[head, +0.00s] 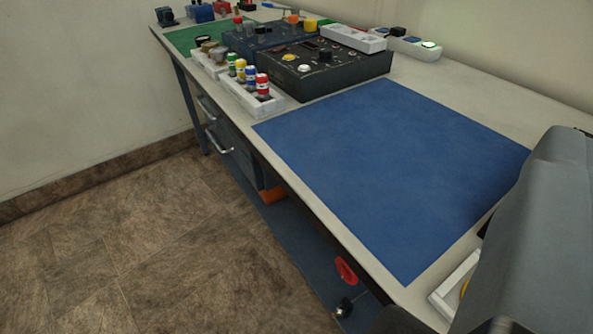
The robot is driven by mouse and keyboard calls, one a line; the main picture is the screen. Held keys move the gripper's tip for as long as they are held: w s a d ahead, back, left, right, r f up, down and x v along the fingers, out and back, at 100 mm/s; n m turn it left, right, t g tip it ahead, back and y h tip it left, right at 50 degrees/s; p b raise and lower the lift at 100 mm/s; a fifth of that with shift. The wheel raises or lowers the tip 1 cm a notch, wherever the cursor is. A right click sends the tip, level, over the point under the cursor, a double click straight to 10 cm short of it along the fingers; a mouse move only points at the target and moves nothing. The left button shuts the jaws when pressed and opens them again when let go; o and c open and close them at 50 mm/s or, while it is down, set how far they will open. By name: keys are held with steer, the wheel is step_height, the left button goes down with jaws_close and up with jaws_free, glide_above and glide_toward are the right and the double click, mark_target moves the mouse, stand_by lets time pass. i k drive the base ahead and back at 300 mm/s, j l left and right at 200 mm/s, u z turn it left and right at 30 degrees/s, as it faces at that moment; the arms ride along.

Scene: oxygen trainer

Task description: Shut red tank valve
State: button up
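A red handwheel (346,270), which looks like the red tank valve, shows low down beyond the front edge of the workbench (300,210), near the bottom of the picture. A dark round knob or fitting (343,308) sits just below it. The tank body itself cannot be made out, and the bench edge hides what lies behind. Whether the valve is open or shut cannot be told. My gripper's fingers do not show. A large grey part, probably of my own arm, fills the lower right.
A bare blue mat (400,170) covers the bench middle. A black control box (325,68), a white rack of coloured bottles (250,95) and a power strip (412,43) stand behind it. A white tray (452,285) is partly hidden at right. The floor (150,230) is clear.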

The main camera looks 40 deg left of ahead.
mark_target(347, 273)
steer(key=j, duration=1.05)
steer(key=k, duration=1.35)
